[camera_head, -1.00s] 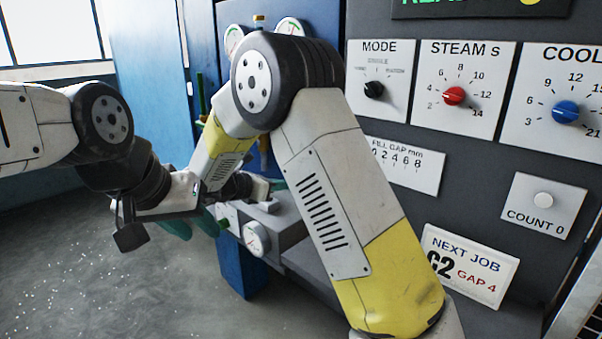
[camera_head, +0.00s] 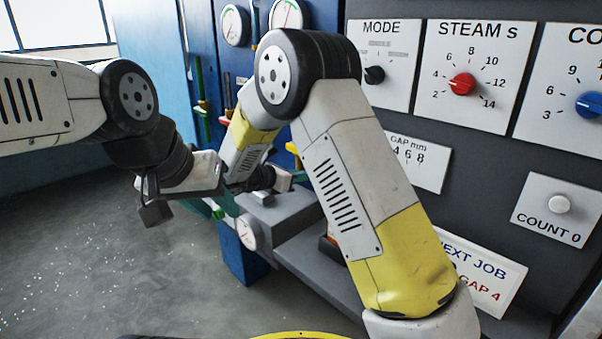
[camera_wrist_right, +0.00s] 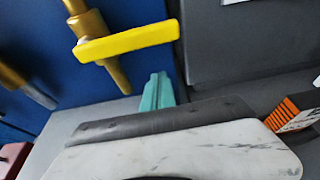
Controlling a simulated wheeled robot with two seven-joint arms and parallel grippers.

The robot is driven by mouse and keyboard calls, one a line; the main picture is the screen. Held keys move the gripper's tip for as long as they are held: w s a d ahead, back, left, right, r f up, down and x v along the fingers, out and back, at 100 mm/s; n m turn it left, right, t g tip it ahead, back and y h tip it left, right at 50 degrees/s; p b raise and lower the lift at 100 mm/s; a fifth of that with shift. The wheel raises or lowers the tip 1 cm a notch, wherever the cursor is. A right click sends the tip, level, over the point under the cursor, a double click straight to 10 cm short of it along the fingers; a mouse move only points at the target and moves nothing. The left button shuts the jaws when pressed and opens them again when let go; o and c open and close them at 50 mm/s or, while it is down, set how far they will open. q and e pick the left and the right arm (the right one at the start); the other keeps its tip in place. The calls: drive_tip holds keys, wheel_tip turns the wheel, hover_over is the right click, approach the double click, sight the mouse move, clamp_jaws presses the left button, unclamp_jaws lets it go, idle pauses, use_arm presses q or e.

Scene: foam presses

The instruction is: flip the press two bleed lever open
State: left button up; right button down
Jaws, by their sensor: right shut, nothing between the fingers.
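A yellow lever (camera_wrist_right: 128,41) on a brass valve stem sits on the blue panel. In the right wrist view it lies nearly level across the stem, free end to the right. In the head view only a bit of the yellow lever (camera_head: 292,149) shows behind my right arm. I cannot read any label naming it. The teal fingers of my right gripper (camera_wrist_right: 158,92) are shut and empty, just below the lever's free end, with a gap in the picture. The right gripper (camera_head: 283,181) also shows in the head view.
Green-handled (camera_head: 199,95) and other brass valves are at the left. The dark control panel (camera_head: 470,170) with dials fills the right. Open floor lies front left.

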wheel_tip(320, 180, up, 4)
drive_tip(key=shift+s+a, duration=0.1)
drive_tip(key=shift+r, duration=0.1)
idle(0.4)
